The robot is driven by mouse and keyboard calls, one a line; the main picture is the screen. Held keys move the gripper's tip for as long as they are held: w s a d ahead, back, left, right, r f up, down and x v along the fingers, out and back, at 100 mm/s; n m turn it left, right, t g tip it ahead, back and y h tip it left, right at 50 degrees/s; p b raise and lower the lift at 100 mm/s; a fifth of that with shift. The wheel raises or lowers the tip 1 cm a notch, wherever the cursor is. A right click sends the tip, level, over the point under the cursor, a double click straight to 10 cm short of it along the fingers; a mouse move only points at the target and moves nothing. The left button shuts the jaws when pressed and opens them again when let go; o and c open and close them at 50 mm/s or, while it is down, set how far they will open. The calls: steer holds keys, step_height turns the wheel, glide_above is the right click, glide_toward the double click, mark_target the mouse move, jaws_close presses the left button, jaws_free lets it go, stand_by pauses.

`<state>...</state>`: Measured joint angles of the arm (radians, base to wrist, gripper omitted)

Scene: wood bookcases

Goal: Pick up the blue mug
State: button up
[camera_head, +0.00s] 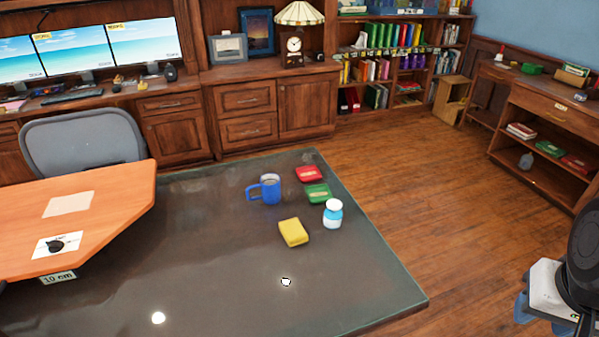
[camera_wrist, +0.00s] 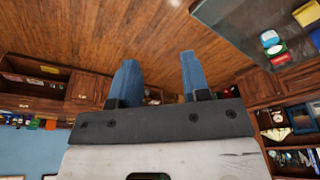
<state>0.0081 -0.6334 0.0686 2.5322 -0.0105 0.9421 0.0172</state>
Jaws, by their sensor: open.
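In the wrist view, a blue patch at the right edge is probably the mug (camera_wrist: 316,38), mostly cut off. My gripper (camera_wrist: 158,78) has its two blue fingers wide apart with nothing between them. In the head view part of it shows at the lower right, beyond the table's right edge and well away from the mug.
Near the mug lie a red box (camera_head: 309,174), a green box (camera_head: 318,193), a yellow box (camera_head: 293,232) and a white-and-blue bottle (camera_head: 333,213). An orange desktop (camera_head: 110,215) and grey chair (camera_head: 80,140) are left. Open floor (camera_head: 440,190) lies right of the table.

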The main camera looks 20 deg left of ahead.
stand_by(0.3)
steer(key=o, duration=1.1)
